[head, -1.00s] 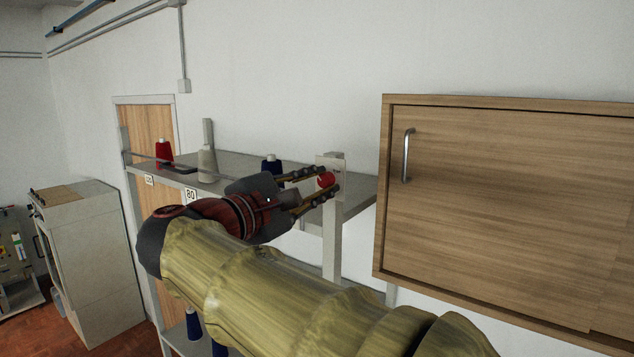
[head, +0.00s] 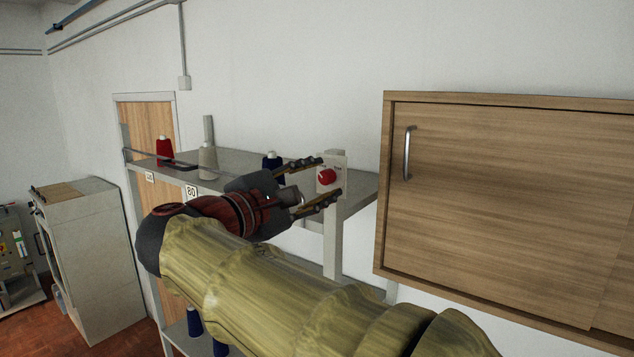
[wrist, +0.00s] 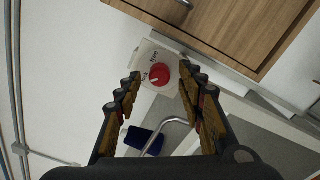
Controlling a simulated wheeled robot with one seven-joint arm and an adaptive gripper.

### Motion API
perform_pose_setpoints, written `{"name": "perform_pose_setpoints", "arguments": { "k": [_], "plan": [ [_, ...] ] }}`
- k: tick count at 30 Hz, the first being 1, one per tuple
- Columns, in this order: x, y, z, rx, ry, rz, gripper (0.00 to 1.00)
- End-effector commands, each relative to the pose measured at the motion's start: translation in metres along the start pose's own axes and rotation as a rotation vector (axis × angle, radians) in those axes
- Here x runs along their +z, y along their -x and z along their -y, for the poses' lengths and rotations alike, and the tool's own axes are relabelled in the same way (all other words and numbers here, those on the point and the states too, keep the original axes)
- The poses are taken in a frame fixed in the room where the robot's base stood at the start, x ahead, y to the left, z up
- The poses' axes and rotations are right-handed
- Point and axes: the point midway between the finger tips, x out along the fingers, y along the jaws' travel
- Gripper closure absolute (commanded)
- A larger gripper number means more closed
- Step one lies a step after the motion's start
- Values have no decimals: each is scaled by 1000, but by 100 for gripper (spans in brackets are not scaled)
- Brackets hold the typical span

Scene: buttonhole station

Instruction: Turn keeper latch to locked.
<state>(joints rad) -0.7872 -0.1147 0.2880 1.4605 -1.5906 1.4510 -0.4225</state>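The keeper latch is a round red knob (head: 327,176) on a white plate (head: 338,162) at the right front end of the shelf. In the wrist view, the knob (wrist: 160,75) shows between and beyond the fingertips. A short white mark on it lies on its left side, near a small label that I cannot read surely; another label above looks like "free". My gripper (head: 329,177) is open, one finger above and one below the knob in the head view. It holds nothing, and the wrist view shows gaps at both fingertips (wrist: 160,82).
The grey shelf (head: 235,165) carries red, pale and dark blue thread cones, with a metal rod (head: 150,158) along its front. A wooden wall cabinet (head: 500,200) hangs close on the right. A grey cabinet (head: 95,260) stands at the left.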

Motion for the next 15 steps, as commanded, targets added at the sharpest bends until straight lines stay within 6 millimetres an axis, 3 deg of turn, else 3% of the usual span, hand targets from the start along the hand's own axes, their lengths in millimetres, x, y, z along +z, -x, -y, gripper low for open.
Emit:
{"name": "perform_pose_setpoints", "arguments": {
  "k": [5,15],
  "plan": [
    [-1,21,0,2,0,-4,61],
    [-2,89,0,2,0,-5,61]
  ]
}}
